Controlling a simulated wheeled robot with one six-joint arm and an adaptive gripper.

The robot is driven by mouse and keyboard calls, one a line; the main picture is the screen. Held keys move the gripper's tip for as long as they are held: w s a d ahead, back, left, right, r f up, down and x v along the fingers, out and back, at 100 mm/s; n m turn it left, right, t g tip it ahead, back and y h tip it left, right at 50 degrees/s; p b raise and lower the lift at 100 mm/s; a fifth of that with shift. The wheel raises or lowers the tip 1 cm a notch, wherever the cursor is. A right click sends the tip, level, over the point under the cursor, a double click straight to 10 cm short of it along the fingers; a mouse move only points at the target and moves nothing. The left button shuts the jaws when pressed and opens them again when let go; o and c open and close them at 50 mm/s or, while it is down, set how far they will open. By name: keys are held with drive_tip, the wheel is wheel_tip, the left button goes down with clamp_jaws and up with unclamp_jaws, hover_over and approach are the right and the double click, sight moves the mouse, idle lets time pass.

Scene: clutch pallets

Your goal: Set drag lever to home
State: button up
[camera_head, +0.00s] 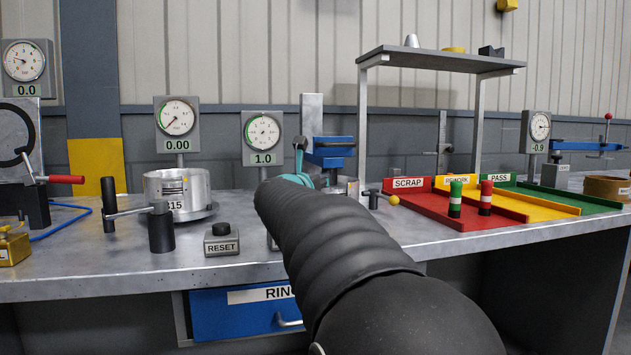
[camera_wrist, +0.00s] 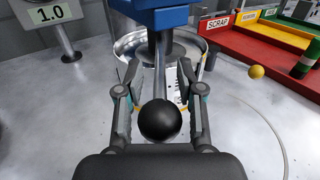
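A lever with a black ball knob (camera_wrist: 159,121) and a grey rod (camera_wrist: 160,66) shows in the wrist view, below the blue press head (camera_wrist: 148,14); no label names it. My gripper (camera_wrist: 158,78) is open, with one finger on each side of the rod and knob. A gap shows between the fingers and the rod. In the head view my arm hides most of my gripper (camera_head: 306,178), which is at the blue press (camera_head: 332,150). A dark knob on a short rod (camera_head: 299,145) shows just above it. A metal ring cup (camera_wrist: 130,45) stands behind the fingers.
The gauge reading 1.0 (camera_head: 263,138) stands left of the press. The RESET button (camera_head: 221,240) and a metal pot (camera_head: 178,190) are on the left. A raised shelf (camera_head: 440,60) stands behind.

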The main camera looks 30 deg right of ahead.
drive_tip(key=v, duration=1.2)
idle(0.3)
